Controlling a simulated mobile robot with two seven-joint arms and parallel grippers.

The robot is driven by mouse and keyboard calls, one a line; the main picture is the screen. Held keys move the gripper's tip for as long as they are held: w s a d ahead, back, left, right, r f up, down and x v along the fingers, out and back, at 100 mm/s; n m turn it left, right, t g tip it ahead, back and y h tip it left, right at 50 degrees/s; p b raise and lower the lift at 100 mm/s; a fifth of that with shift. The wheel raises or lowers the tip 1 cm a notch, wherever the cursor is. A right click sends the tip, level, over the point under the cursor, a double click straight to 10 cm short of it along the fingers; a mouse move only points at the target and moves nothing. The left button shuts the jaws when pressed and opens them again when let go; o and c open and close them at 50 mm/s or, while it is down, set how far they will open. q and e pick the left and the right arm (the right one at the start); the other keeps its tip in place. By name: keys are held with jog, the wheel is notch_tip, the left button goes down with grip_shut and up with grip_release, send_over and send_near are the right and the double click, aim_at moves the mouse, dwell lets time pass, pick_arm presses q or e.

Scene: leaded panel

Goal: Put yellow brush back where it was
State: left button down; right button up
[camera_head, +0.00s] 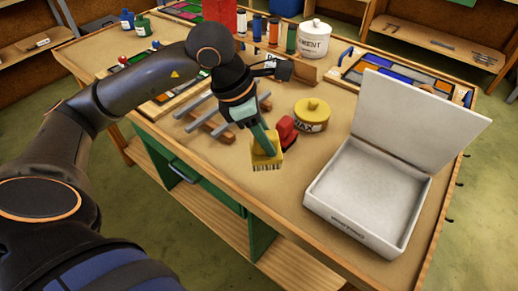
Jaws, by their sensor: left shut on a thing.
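The yellow brush (266,152) hangs from my left gripper (259,132), with its dark bristles pointing down. My left gripper is shut on it and holds it near the front edge of the workbench (262,190). From this angle I cannot tell whether the bristles touch the bench. A red object (287,130) is just right of the brush, partly hidden behind it. A wooden rack with grey bars (212,117) lies to the left of the brush. My right gripper is out of view.
An open white box (368,190) with a raised lid stands at the right front. A yellow wax tin (312,114) is behind the red object. A white cement pot (314,39), bottles (273,31) and a tray of coloured glass (405,80) stand farther back.

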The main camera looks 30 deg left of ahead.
pick_arm(q)
jog(key=w+a+f, duration=0.1)
jog(key=f, duration=0.1)
jog(key=a+f, duration=0.1)
jog(key=f, duration=0.2)
jog(key=w+a+f, duration=0.1)
jog(key=f, duration=0.1)
jog(key=shift+w+a+f, duration=0.25)
jog(key=shift+w, duration=0.05)
jog(key=shift+f, duration=0.55)
jog(key=shift+f, duration=0.25)
jog(key=c, duration=0.5)
grip_release()
jog(key=shift+r, duration=0.1)
jog(key=shift+r, duration=0.45)
jog(key=v, duration=1.1)
jog(key=shift+a+r, duration=0.1)
jog(key=shift+r, duration=0.1)
